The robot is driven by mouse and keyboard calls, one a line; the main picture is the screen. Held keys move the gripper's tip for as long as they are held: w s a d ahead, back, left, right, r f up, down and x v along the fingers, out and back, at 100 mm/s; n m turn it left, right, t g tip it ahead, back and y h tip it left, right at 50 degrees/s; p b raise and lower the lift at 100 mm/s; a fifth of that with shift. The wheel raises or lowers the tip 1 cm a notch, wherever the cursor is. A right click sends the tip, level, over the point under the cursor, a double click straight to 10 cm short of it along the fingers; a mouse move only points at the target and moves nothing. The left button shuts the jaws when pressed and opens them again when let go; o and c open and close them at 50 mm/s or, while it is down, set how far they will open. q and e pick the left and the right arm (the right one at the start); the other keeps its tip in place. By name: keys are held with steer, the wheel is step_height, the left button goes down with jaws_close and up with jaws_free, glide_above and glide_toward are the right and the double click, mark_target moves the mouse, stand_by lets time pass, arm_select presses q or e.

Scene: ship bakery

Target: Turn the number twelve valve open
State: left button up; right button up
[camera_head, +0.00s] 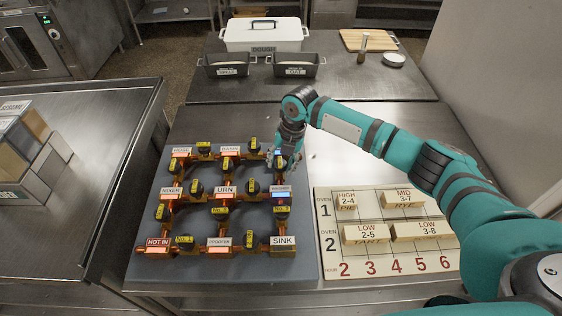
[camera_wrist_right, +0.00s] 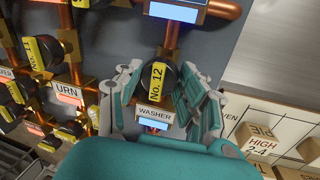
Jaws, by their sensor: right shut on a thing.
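The number twelve valve (camera_wrist_right: 157,82) is a dark round knob with a yellow "No. 12" label, on a copper pipe at the right side of the pipe board. My right gripper (camera_wrist_right: 160,98) is shut on it, with fingers on both sides of the knob. In the head view the right gripper (camera_head: 284,160) covers most of this valve. Just below the valve in the wrist view is the WASHER tag (camera_wrist_right: 155,117), with a light blue strip. My left gripper is not in view.
The pipe board (camera_head: 300,259) carries several other yellow-labelled valves and tags such as URN (camera_head: 225,190) and SINK (camera_head: 283,240). An oven schedule board (camera_head: 330,262) with wooden blocks lies to the right. Two dark tins and a white dough bin (camera_head: 262,37) stand on the back counter.

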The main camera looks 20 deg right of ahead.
steer(key=o, duration=1.2)
steer(key=shift+c, duration=0.2)
steer(key=v, duration=1.2)
